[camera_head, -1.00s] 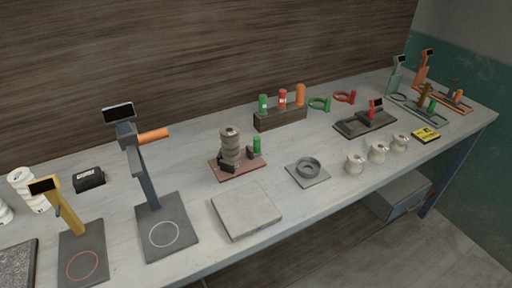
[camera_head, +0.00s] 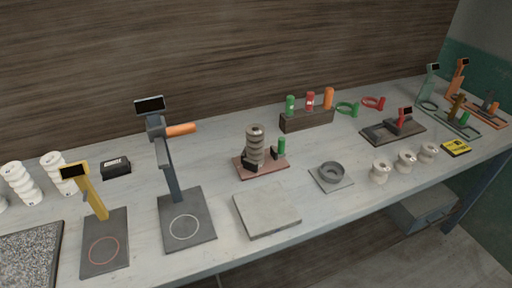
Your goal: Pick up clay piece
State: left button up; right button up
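No piece is marked as the clay piece, and I cannot tell which one it is. A pale grey square slab (camera_head: 267,209) lies flat near the table's front edge. A dark grey ring (camera_head: 332,171) sits on a small grey plate (camera_head: 331,184) to its right. Several small cream spool-shaped pieces (camera_head: 380,171) stand in a row further right. A grey-brown ribbed stack (camera_head: 255,146) stands on a reddish base (camera_head: 262,168). White ribbed pieces (camera_head: 19,181) stand at the far left. Neither of my grippers is in view.
On the long grey table (camera_head: 330,220) stand a dark stand with an orange handle (camera_head: 181,130) and a yellow stand (camera_head: 91,192). A speckled slab (camera_head: 30,254) lies at lower left. A dark rack (camera_head: 307,120) holds coloured cylinders. A yellow box (camera_head: 456,148) is at right.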

aim_at(255, 135)
jog(key=k+l+z, duration=0.3)
jog(key=k+l, duration=0.15)
jog(key=l, duration=0.25)
jog(key=k+l+z, duration=0.2)
jog(key=l, duration=0.2)
